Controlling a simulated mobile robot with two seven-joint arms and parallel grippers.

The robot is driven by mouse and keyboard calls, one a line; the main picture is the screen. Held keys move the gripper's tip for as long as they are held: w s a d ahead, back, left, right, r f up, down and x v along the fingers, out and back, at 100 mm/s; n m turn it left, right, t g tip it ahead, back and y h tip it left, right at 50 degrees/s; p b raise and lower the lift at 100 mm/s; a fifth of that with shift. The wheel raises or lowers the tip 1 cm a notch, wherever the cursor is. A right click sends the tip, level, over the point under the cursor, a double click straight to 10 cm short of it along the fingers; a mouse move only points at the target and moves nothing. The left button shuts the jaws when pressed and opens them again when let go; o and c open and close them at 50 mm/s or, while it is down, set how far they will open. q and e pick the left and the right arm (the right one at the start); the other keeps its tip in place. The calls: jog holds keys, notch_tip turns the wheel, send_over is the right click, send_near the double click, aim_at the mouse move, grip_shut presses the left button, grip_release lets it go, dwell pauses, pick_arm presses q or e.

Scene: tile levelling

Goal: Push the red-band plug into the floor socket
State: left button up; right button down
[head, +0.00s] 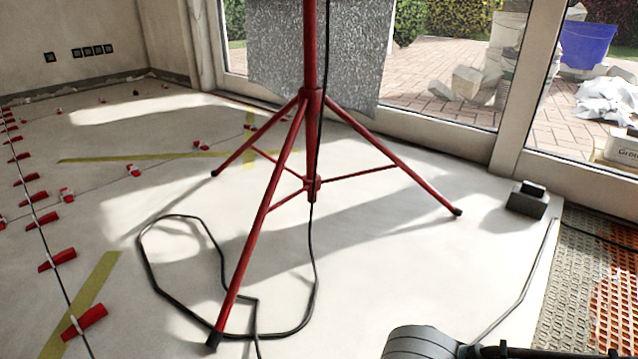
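I cannot make out a red-band plug in the head view. A black cable (147,262) hangs down the red tripod, lies in a loop on the pale floor and runs out at the bottom edge; no plug end shows. A small dark grey box (527,200) with a black block on top stands on the floor at the right, near the door sill; I cannot tell whether it is the floor socket. A grey and black part of my arm shows at the bottom right. Neither gripper's fingertips can be made out.
Red tile-levelling wedges (57,259) line the joints at the left. Glass doors stand behind.

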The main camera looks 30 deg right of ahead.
jog(key=shift+c, duration=2.2)
grip_release()
